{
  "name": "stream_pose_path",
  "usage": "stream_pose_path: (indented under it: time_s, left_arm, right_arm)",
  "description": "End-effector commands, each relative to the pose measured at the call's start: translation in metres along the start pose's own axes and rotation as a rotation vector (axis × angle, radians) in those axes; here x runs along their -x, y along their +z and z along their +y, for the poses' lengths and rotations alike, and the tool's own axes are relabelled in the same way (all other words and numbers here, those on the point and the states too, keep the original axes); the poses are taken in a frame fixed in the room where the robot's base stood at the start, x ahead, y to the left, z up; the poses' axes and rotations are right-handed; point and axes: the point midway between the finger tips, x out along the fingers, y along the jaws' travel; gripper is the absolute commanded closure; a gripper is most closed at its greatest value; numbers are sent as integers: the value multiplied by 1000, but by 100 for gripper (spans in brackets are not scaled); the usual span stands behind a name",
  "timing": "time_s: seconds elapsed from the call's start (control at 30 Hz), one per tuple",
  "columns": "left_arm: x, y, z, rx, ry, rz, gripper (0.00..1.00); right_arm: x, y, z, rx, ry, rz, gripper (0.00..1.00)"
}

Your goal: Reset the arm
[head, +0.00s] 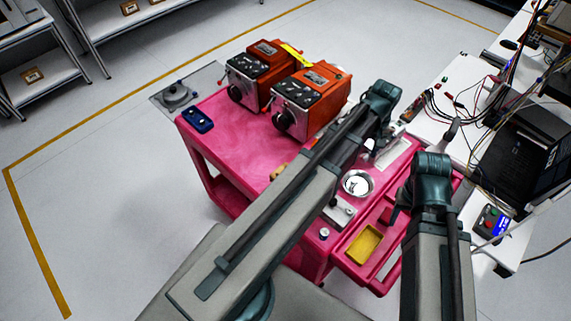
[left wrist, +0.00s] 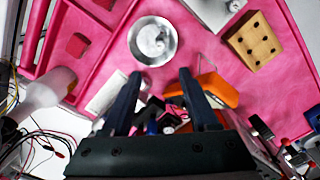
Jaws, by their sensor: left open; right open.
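My left arm reaches across the pink cart (head: 235,150) in the head view, where its own wrist hides the fingers. In the left wrist view my left gripper (left wrist: 160,74) is open and empty, with its two fingers apart. A round metal bowl (left wrist: 152,40) lies just beyond the fingertips; it also shows in the head view (head: 357,183). An orange-handled object (left wrist: 215,90) lies partly behind the right finger. My right gripper (head: 399,206) is open over the cart's right side, its fingers partly hidden by its wrist. No object shows in it.
A blue tray (head: 198,120) and a yellow tray (head: 364,246) sit on the cart. A white table (head: 450,95) with wires and a black device (head: 525,150) stands right.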

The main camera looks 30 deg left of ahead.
Motion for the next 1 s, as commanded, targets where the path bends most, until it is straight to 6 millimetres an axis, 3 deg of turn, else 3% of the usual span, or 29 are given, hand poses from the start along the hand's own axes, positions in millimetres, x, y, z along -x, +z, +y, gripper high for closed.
stream_pose_path:
  time_s: [0.47, 0.57, 0.7, 0.8, 0.9, 1.0]
  left_arm:
    - [-2, 2, 0, -8, -1, 0, 40]
    - [-11, 29, -4, -118, -13, 1, 40]
    - [-30, 94, -17, -447, -53, 2, 40]
    - [-40, 131, -28, -665, -82, -1, 40]
    - [-45, 154, -37, -823, -102, -5, 40]
    - [-47, 164, -40, -907, -114, -9, 40]
  right_arm:
    - [-2, 0, 0, 0, 0, 0, 50]
    - [-11, -1, -1, 0, 0, 0, 50]
    - [-30, -2, -3, 0, 0, 0, 50]
    - [-40, -2, -4, 0, 0, 0, 50]
    - [-46, -3, -4, 0, 0, 0, 50]
    - [-48, -3, -4, 0, 0, 0, 50]
